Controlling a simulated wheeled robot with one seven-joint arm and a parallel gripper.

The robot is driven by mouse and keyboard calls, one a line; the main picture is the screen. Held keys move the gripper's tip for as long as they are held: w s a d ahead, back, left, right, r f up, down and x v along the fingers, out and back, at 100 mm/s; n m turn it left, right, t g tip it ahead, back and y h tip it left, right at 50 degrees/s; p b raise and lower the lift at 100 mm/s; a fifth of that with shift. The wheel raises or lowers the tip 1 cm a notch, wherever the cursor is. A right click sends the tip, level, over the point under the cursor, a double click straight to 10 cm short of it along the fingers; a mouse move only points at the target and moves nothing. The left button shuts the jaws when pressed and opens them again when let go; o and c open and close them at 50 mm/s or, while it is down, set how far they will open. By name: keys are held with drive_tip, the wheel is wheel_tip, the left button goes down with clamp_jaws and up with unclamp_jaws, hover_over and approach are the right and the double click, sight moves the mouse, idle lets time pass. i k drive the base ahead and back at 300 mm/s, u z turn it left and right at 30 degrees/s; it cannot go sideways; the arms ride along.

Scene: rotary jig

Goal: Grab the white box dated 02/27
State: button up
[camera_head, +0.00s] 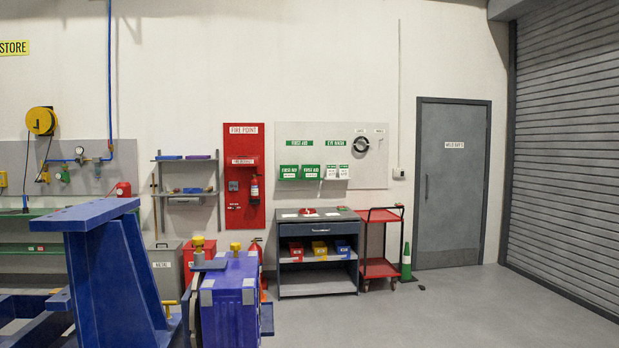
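Two small white boxes with green markings stand side by side on a wall shelf under an "EYE WASH" sign, the left white box (331,172) and the right white box (343,172). Dates on them are too small to read, so I cannot tell which is dated 02/27. Two green boxes, the left one (289,172) and the right one (310,172), stand on the left half of the same board under a "FIRST AID" sign. My gripper is not in view.
A grey cabinet (318,283) with coloured bins stands below the board. A red trolley (380,268) and a green cone (406,262) stand right of it. The blue jig (105,270) and a blue block (230,305) fill the left foreground.

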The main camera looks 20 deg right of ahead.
sight(343, 169)
drive_tip(key=z, duration=0.5)
drive_tip(key=k, duration=0.6)
drive_tip(key=z, duration=0.55)
drive_tip(key=i, duration=3.1)
drive_tip(key=u, duration=0.3)
drive_tip(key=i, duration=4.85)
